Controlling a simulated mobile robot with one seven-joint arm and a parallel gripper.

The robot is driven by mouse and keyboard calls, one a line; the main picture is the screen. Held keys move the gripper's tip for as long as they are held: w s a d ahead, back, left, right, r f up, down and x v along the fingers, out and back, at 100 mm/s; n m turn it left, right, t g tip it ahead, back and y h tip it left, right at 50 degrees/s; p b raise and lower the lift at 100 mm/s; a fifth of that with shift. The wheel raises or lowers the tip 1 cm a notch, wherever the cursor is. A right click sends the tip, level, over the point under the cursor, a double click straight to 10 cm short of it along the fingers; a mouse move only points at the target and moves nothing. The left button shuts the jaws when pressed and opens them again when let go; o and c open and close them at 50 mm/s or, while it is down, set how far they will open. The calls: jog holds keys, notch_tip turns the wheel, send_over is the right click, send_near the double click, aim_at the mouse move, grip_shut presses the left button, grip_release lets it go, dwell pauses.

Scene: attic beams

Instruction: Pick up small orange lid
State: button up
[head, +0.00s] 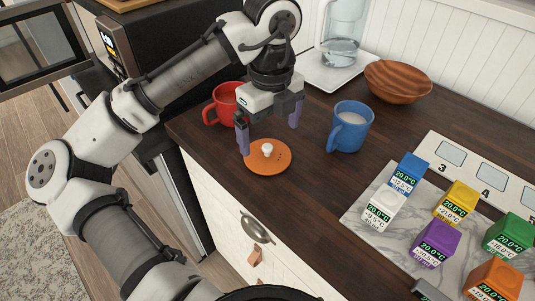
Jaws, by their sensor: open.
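The small orange lid (257,162) lies flat on the dark wooden counter near its front edge. It is round, with a white knob (267,149) on top. My gripper (269,144) is open above the lid, pointing down. Its two purple-tipped fingers are spread wide, one at the lid's left edge and the other farther back to the right. In this one view I cannot tell the exact height of the fingertips over the lid. Nothing is between the fingers at their tips except perhaps the knob below.
A red mug (219,105) stands just behind the lid, partly hidden by my gripper. A blue mug (350,128) stands to the right. A wooden bowl (398,82) and a glass pitcher (343,32) are at the back. Several coloured cartons stand on a marble slab (371,214) at the right.

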aim_at(268, 146)
jog(key=shift+w+a+f+p, duration=0.1)
jog(key=shift+a+f+p, duration=0.1)
jog(key=shift+f, duration=1.2)
jog(key=shift+w+a+f+p, duration=0.1)
jog(key=shift+f+p, duration=0.1)
jog(key=shift+f, duration=1.15)
jog(key=c, duration=0.7)
jog(key=shift+r, duration=0.15)
